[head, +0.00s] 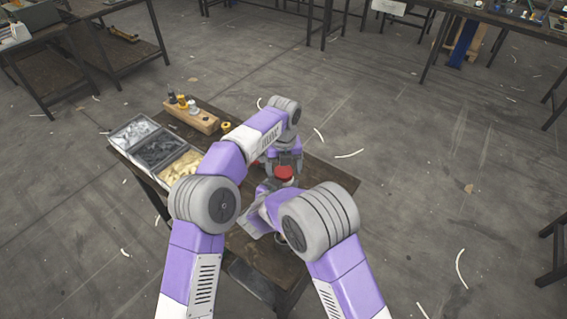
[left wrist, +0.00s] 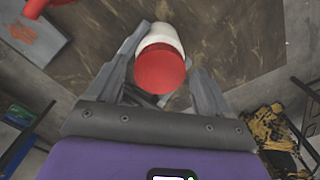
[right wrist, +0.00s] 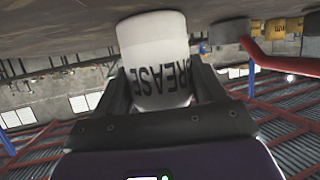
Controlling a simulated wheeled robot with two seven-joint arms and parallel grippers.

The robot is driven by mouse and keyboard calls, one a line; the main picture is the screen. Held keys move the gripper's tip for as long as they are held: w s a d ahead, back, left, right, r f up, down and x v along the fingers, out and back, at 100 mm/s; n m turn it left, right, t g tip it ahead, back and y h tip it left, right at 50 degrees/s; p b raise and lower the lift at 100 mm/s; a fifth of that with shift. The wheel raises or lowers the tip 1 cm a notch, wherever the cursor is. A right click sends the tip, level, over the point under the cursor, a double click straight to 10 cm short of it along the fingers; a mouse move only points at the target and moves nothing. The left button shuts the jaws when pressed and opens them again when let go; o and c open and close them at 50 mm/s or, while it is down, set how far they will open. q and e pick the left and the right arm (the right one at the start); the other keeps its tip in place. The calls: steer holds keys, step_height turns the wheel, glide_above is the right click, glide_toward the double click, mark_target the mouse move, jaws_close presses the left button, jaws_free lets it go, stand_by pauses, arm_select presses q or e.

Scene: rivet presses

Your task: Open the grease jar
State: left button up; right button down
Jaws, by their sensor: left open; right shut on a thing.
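The grease jar is white with a red lid (head: 284,172), and it is upright on or just above the workbench; I cannot tell which. In the right wrist view, its white body (right wrist: 152,45) shows dark GREASE lettering between the fingers of my right gripper (right wrist: 162,80), which is shut on it. My left gripper (head: 284,158) is above the jar. In the left wrist view, the red lid (left wrist: 160,70) is between the open fingers of my left gripper (left wrist: 168,58). The right fingers are mostly hidden behind my arm in the head view.
On the bench's left are a tray of small parts in three compartments (head: 152,149), a wooden block (head: 190,117) with small bottles, and a yellow roll (head: 226,127). A red bar (right wrist: 285,62) is close to the jar in the right wrist view. The bench's right corner is clear.

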arm_select(q)
steer(key=c, duration=1.1)
steer(key=n, duration=0.3)
steer(key=o, duration=1.2)
